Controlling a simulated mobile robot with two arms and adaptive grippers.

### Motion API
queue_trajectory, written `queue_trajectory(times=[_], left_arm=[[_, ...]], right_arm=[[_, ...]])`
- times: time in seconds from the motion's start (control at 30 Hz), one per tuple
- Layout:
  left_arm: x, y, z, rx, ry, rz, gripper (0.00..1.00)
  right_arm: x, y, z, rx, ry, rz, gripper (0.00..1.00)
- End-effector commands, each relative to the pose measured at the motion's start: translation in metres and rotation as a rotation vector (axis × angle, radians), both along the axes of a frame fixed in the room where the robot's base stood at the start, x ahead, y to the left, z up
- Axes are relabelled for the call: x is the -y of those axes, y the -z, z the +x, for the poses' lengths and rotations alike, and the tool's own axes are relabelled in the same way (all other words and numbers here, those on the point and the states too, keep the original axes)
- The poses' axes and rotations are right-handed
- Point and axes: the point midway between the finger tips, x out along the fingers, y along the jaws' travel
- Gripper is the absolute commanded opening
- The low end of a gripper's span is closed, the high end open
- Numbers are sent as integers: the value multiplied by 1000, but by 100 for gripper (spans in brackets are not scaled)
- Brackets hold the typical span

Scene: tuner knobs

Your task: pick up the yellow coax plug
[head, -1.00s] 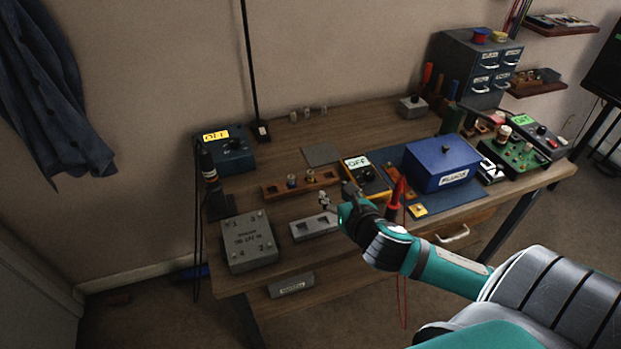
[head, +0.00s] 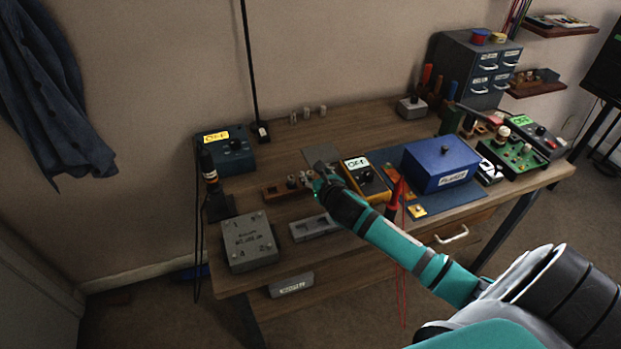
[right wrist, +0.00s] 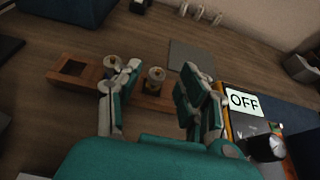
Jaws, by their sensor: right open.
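A wooden rack (head: 272,193) on the bench holds two small metal-topped coax plugs. It also shows in the right wrist view (right wrist: 73,70). The right-hand plug (right wrist: 156,74), with a dull yellowish lower part, stands upright in the rack; I take it as the yellow one, though its colour is hard to tell. The other plug (right wrist: 112,62) has a bluish lower part and stands to its left, just outside my left-hand finger. My right gripper (right wrist: 161,88) is open, its fingers either side of the right-hand plug with gaps. In the head view this gripper (head: 314,177) partly hides the rack.
A yellow meter reading OFF (head: 366,178) stands close to the right of my gripper, with a blue box (head: 440,163) beyond. A grey slotted block (head: 314,227) and a grey numbered box (head: 249,241) lie in front. A flat grey plate (right wrist: 191,58) lies behind the rack.

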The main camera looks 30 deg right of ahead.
Motion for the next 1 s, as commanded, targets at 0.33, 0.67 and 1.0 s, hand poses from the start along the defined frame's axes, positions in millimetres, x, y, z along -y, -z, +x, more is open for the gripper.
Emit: queue_trajectory(times=[0.33, 0.67, 1.0], left_arm=[[-1, -1, 0, -1, -1, 1, 43], [-1, -1, -1, -2, -2, 1, 43], [-1, -1, -1, -2, -2, 1, 43]], right_arm=[[6, 13, 30, -1, 0, 1, 41], [6, 13, 29, 0, 0, 1, 19], [6, 13, 29, 0, 0, 1, 0]])
